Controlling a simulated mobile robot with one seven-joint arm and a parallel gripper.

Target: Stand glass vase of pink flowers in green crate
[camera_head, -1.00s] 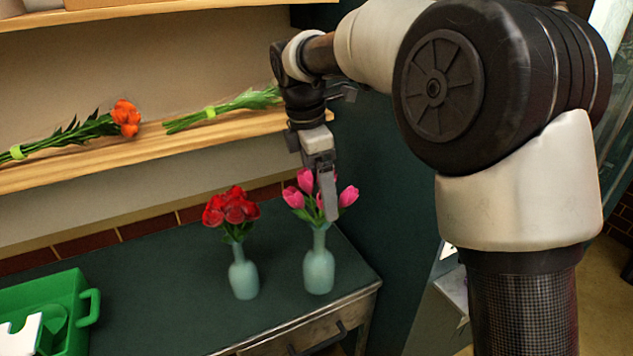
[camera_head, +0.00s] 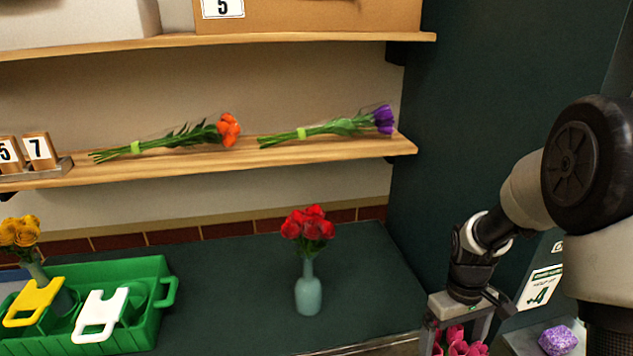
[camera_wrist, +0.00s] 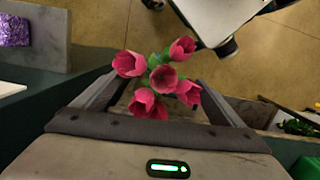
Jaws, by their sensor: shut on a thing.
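The pink flowers (camera_head: 461,346) are at the bottom edge of the head view, between the fingers of my gripper (camera_head: 457,325). In the wrist view the pink blooms (camera_wrist: 163,78) sit between the two fingers (camera_wrist: 160,103), seen from above. Their glass vase is hidden under the blooms and below the head frame. My gripper is shut on this vase, off the front right of the counter. The green crate (camera_head: 157,325) stands on the counter at the lower left, well apart from my gripper. A vase of yellow flowers (camera_head: 20,232) stands in its back left part.
A yellow handled piece (camera_head: 35,300) and a white one (camera_head: 100,312) are in the crate. A vase of red flowers (camera_head: 308,290) stands on the counter (camera_head: 230,290), between crate and gripper. Orange (camera_head: 228,130) and purple (camera_head: 383,118) bouquets lie on the shelf above.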

